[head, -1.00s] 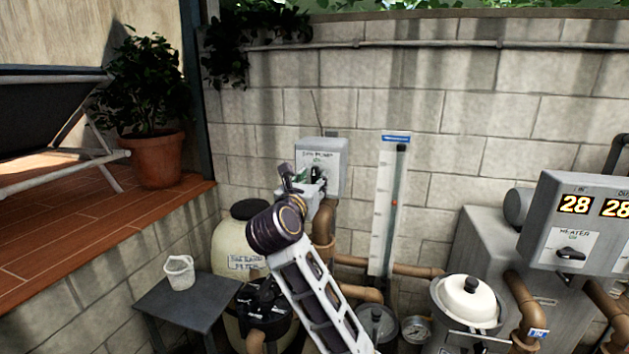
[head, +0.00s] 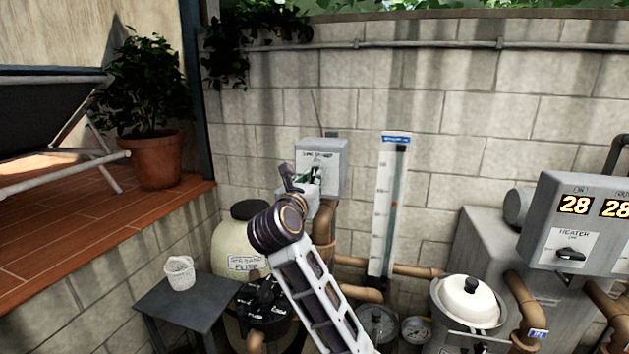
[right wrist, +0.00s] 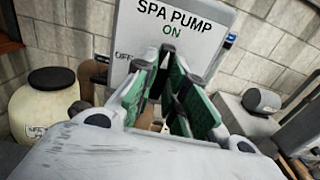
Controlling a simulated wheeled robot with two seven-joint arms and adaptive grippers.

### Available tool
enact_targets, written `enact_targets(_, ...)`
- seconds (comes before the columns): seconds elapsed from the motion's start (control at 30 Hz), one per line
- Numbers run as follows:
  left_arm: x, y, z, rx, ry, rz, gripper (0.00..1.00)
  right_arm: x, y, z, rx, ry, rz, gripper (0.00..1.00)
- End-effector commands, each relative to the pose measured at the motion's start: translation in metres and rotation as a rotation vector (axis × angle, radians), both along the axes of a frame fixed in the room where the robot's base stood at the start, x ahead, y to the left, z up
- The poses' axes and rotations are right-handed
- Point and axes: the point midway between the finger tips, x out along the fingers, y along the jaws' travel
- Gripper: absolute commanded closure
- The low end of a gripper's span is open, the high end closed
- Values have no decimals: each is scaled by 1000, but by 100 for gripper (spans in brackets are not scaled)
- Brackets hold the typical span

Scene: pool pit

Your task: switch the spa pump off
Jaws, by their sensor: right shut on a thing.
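The spa pump switch box (head: 337,178) is a grey box on the block wall. In the right wrist view its face (right wrist: 200,45) reads SPA PUMP, with a green ON above the knob and OFF to the left, partly covered. My right gripper (head: 313,177) is at the front of the box. In the right wrist view its green-padded fingers (right wrist: 172,68) are closed in on the switch knob. The knob is mostly hidden between them, so its exact angle cannot be told. My left gripper is not in view.
A heater box (head: 605,235) with 28 readouts and its own knob is at the right. Brown pipes (head: 420,271), a white gauge panel (head: 386,215) and a cream filter tank (head: 235,240) stand near my arm. A small dark table (head: 190,305) holds a white basket (head: 179,272).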

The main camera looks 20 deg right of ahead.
Motion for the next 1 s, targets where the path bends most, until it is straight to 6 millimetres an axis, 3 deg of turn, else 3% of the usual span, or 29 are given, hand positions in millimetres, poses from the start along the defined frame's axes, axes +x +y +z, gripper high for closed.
enact_targets(0.67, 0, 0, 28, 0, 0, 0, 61, 0, 0, 2, -189, 130, 1, 100)
enact_targets(1.0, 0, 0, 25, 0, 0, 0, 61, 0, 0, 0, -345, 232, 1, 100)
